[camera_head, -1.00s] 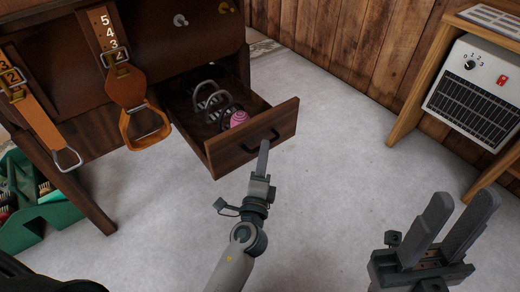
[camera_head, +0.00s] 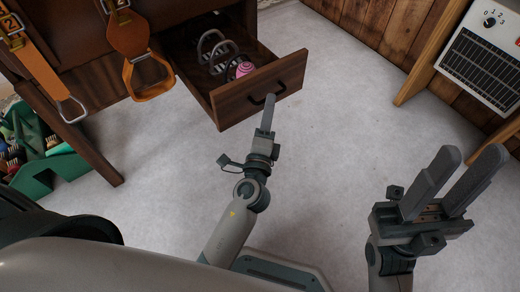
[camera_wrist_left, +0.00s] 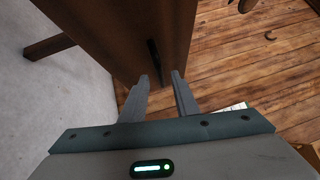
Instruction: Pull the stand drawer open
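The stand drawer (camera_head: 235,105) is a dark wooden box pulled well out of the brown stand, its inside showing. Its front carries a dark bar handle (camera_head: 262,99), which also shows in the left wrist view (camera_wrist_left: 154,58). My left gripper (camera_head: 270,101) is at the handle, its fingers seen edge-on. In the left wrist view its fingers (camera_wrist_left: 161,76) stand apart, with the handle's near end between the tips and gaps visible beside it. My right gripper (camera_head: 468,157) is open and empty over the floor at the right.
A pink round item (camera_head: 244,69) and grey metal loops (camera_head: 213,50) lie in the drawer. Leather straps with stirrups (camera_head: 148,75) hang from the stand. A green tote (camera_head: 55,165) stands at left, a heater (camera_head: 485,65) at upper right. The grey floor between is clear.

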